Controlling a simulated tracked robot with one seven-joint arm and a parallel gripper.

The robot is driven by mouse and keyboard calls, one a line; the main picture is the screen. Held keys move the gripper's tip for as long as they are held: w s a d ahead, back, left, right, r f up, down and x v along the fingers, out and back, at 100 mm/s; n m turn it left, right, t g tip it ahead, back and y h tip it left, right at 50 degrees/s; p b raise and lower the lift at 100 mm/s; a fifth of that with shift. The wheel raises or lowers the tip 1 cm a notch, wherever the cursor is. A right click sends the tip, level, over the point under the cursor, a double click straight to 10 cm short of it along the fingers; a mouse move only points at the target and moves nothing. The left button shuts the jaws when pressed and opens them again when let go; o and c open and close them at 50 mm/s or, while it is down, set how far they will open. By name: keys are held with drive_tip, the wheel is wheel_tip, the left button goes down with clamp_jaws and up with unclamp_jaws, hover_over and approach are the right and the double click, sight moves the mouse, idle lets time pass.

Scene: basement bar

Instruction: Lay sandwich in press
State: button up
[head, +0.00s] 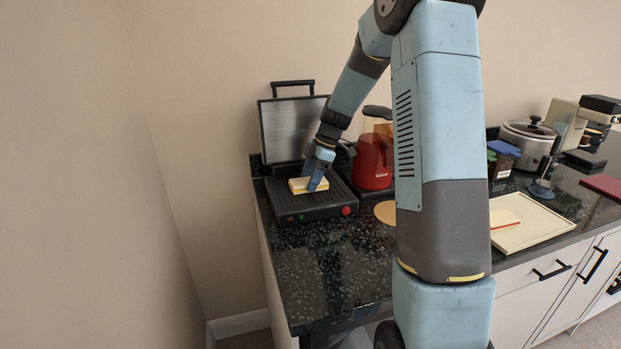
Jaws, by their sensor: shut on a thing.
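The sandwich press (312,207) stands open at the left end of the dark counter, its lid (290,128) raised at the back. The sandwich (299,186), pale yellow with light bread, is at the middle of the lower plate. My gripper (318,181) reaches down from above and is shut on the sandwich at its right side. The sandwich looks flat and at or very near the plate; I cannot tell whether it touches. The fingers hide part of its right side.
A cream tray (540,228) holds another slice-like piece. A slow cooker (527,143) and a mixer (567,120) stand further right. The counter's front left (310,260) is clear.

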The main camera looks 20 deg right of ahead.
drive_tip(key=shift+f, duration=0.1)
drive_tip(key=o, duration=1.2)
drive_tip(key=shift+c, duration=0.2)
drive_tip(key=v, duration=1.1)
drive_tip(key=s+a+r+m+t+h, duration=0.1)
drive_tip(key=s+a+r+m+h, duration=0.15)
drive_tip(key=s+r+m, duration=0.55)
drive_tip(key=s+a+m+t+h, duration=0.1)
drive_tip(key=s+m, duration=0.4)
drive_tip(key=s, duration=0.8)
drive_tip(key=s+a+m+t+h, duration=0.1)
drive_tip(key=s+m+t, duration=0.2)
drive_tip(key=s, duration=1.1)
drive_tip(key=shift+a+r+m+t, duration=0.3)
drive_tip(key=shift+r+m, duration=0.05)
drive_tip(key=shift+m, duration=0.65)
